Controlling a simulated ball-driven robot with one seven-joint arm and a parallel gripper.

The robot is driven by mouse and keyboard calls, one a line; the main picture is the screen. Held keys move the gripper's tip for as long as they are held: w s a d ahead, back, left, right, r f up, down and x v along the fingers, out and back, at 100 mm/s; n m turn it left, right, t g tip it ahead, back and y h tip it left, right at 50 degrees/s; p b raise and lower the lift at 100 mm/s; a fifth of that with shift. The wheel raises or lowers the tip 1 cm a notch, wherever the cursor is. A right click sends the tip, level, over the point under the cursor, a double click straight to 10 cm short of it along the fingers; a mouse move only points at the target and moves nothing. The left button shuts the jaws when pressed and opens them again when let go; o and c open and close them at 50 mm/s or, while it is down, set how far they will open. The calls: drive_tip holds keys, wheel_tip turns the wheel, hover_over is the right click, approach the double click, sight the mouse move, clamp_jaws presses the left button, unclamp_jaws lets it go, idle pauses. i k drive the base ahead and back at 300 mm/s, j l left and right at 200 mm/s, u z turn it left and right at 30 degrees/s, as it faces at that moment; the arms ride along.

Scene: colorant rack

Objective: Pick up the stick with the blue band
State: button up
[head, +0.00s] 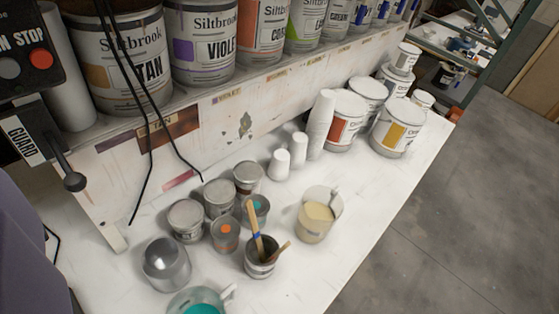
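A wooden stick (252,218) with a blue band near its lower part stands tilted in a small dark grey cup (260,268). Its light tan upper end sticks out and leans to the left. Its lower end is hidden inside the cup. A second, shorter reddish-brown stick (279,252) leans to the right in the same cup. My gripper does not show in this view.
Around the cup stand small lidded cans (186,216), a cup with orange (225,234), a teal cup (257,207), a metal can (167,264), a beige-filled cup (315,220) and a teal-filled container (197,302). The white bench (330,285) is clear at lower right.

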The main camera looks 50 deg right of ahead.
sight(249, 205)
drive_tip(key=z, duration=0.8)
drive_tip(key=k+u, duration=0.2)
drive_tip(key=u, duration=0.15)
drive_tip(key=k+u, duration=0.2)
drive_tip(key=u, duration=0.15)
drive_tip(key=k+j+u, duration=0.1)
drive_tip(key=u, duration=0.25)
drive_tip(key=k, duration=0.1)
